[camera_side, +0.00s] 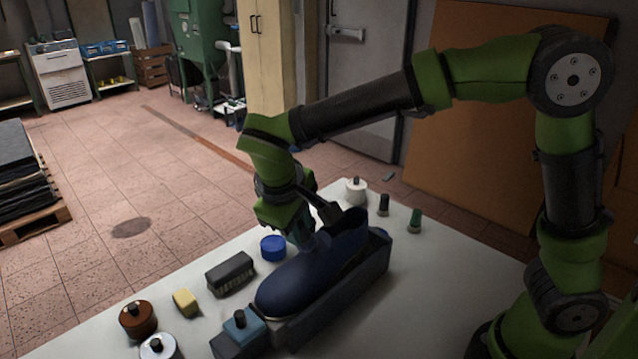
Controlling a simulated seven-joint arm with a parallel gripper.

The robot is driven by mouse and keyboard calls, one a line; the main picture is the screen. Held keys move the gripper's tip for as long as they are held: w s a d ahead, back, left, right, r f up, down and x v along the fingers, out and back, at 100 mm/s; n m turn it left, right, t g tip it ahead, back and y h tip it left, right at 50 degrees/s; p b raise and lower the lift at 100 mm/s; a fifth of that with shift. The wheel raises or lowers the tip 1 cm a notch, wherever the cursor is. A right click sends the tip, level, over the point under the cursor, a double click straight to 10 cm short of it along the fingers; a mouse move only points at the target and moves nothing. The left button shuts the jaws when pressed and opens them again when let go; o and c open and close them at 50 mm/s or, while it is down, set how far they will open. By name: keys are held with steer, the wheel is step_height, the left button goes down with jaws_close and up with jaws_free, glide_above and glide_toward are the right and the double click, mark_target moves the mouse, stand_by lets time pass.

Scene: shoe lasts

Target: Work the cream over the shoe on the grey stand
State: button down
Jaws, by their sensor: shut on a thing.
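The dark blue shoe (300,280) lies along the grey stand (345,300) on the white table, its rounded toe toward the lower left. My gripper (303,230) is over the shoe's upper middle, pointing down. It is shut on a small teal-grey thing (304,238), mostly hidden by the fingers, which seems to be at the shoe's surface; I cannot tell whether it touches. No cream can be made out on the shoe. A blue round tin (272,247) stands behind the shoe, left of my gripper.
A dark brush (230,273), a yellow block (186,302), a brown jar (138,320) and a silver-white jar (158,347) stand left. A blue knobbed piece (243,328) sits by the toe. A white jar (356,190) and small black (384,205) and green (415,221) bottles stand behind.

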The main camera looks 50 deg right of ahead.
steer(key=shift+x, duration=1.05)
stand_by(0.7)
